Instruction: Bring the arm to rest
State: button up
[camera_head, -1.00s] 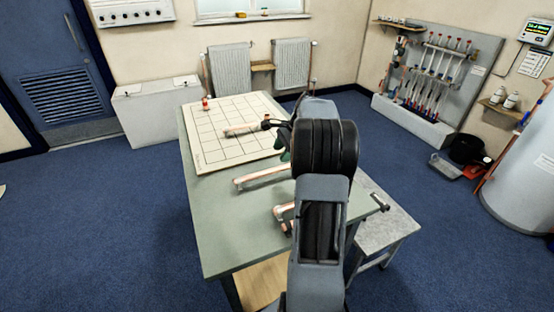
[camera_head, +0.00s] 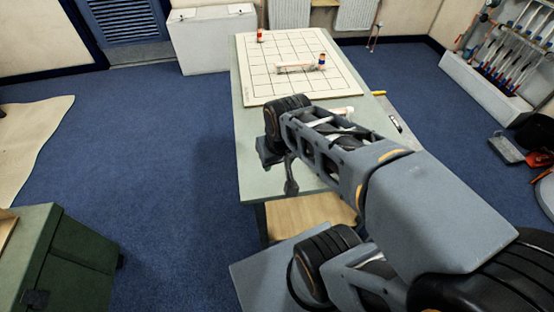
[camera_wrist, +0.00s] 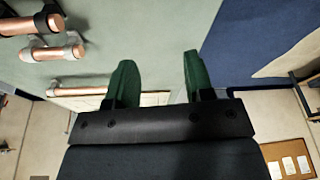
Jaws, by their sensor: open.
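My arm reaches in from the lower right of the head view and folds down at the near left part of the green worktable (camera_head: 250,150). My gripper (camera_wrist: 160,75) shows two green fingers in the wrist view, spread apart with nothing between them. In the head view the gripper end hangs below the black wrist joint, at the table's left side, and its fingertips are hard to make out. Copper pipe pieces (camera_wrist: 52,52) lie at the upper left of the wrist view, apart from the fingers. My arm hides much of the table's near right part.
A green cabinet (camera_head: 70,255) stands at lower left. Blue floor left of the table is clear.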

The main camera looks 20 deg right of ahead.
jog(key=shift+s+a+f, duration=0.1)
jog(key=shift+s+f, duration=0.05)
jog(key=shift+s, duration=0.05)
